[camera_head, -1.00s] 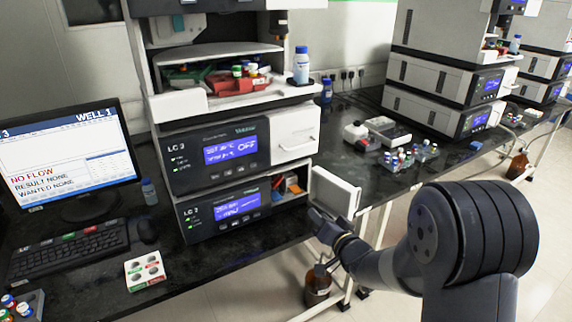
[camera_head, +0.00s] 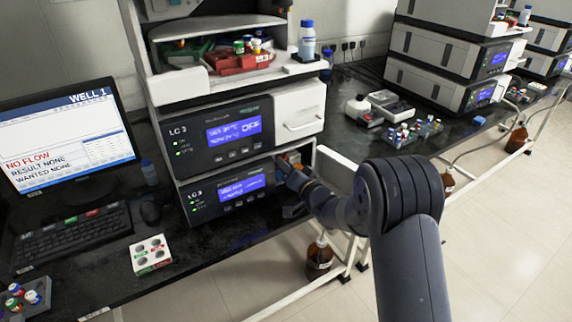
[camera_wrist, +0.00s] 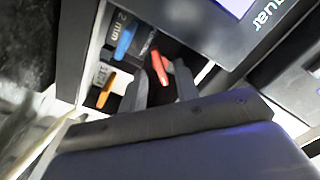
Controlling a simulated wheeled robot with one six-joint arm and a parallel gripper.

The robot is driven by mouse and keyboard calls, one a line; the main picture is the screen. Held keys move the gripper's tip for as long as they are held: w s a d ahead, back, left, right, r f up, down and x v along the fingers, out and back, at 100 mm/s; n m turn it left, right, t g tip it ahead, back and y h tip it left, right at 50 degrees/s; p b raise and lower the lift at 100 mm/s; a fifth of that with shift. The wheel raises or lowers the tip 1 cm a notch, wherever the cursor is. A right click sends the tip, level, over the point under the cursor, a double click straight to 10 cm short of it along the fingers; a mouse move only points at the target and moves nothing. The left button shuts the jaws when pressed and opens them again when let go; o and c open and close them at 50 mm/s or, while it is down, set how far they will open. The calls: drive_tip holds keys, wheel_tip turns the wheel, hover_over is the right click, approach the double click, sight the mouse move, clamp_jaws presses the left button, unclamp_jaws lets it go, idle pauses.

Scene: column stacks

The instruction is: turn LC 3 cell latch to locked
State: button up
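The lower LC 3 unit (camera_head: 232,192) has its right-hand compartment open, with the white door (camera_head: 338,172) swung outward. In the wrist view the compartment holds a red lever (camera_wrist: 159,67), a blue piece (camera_wrist: 124,43) beside a "2 mm" label, and an orange piece (camera_wrist: 106,89). No label marks which is the cell latch; the red lever looks the likeliest. My gripper (camera_wrist: 162,72) reaches into the compartment with its fingers apart, either side of the red lever. I cannot tell whether they touch it. In the head view my arm hides most of the compartment.
The upper LC 3 unit (camera_head: 215,133) with its closed white door (camera_head: 298,112) sits directly above. A monitor (camera_head: 62,142) reads "NO FLOW". A brown bottle (camera_head: 319,258) stands below the bench. The bench right of the open door holds vials (camera_head: 412,130) and small boxes.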

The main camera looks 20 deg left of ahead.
drive_tip(key=shift+w+a, duration=0.3)
drive_tip(key=shift+a, duration=0.1)
drive_tip(key=shift+c, duration=0.4)
clamp_jaws()
